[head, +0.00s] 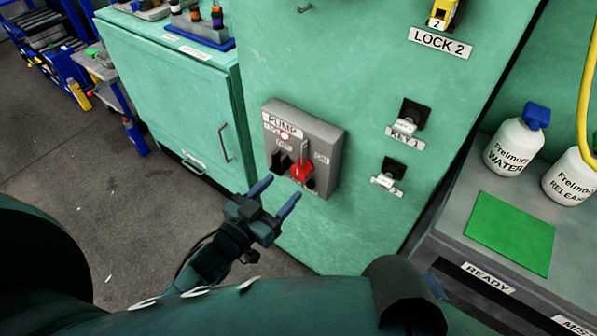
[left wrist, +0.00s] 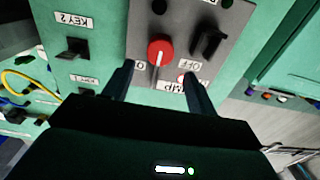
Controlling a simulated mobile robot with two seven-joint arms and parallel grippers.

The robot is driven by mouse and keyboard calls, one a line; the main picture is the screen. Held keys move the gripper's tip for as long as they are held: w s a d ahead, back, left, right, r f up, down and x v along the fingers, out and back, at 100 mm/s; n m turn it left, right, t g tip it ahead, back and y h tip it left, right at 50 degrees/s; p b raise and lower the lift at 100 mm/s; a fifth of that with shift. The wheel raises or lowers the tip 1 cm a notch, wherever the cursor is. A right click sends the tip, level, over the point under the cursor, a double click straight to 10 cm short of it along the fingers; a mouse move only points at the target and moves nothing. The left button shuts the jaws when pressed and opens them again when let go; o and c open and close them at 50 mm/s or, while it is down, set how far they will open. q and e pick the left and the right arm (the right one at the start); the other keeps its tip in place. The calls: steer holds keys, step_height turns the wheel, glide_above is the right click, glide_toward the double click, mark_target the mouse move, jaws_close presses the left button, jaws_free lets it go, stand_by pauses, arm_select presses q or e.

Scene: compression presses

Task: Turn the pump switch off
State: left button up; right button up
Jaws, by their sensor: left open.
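The pump switch is a red knob (head: 301,171) on a grey box (head: 334,146) marked PUMP, fixed to the green cabinet. A black handle (head: 280,161) sits left of the knob. The left wrist view shows the box upside down, with the red knob (left wrist: 160,52) between the ON side and the OFF label (left wrist: 189,65). I cannot tell for sure which setting it is at. My left gripper (head: 276,195) is open, just below and in front of the box. In the left wrist view its fingertips (left wrist: 157,74) straddle the knob's line, apart from it. My right gripper is not seen.
Two key switches (head: 405,127) (head: 386,180) are on the panel right of the box. A lower green cabinet (head: 170,85) stands left. A counter with bottles (head: 515,148) and a green mat (head: 510,232) is on the right. The floor (head: 95,195) at left is clear.

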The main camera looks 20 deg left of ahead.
mark_target(298, 173)
arm_select(q)
steer(key=x, duration=0.7)
steer(key=shift+w+f, duration=0.1)
steer(key=shift+c, duration=0.5)
jaws_close()
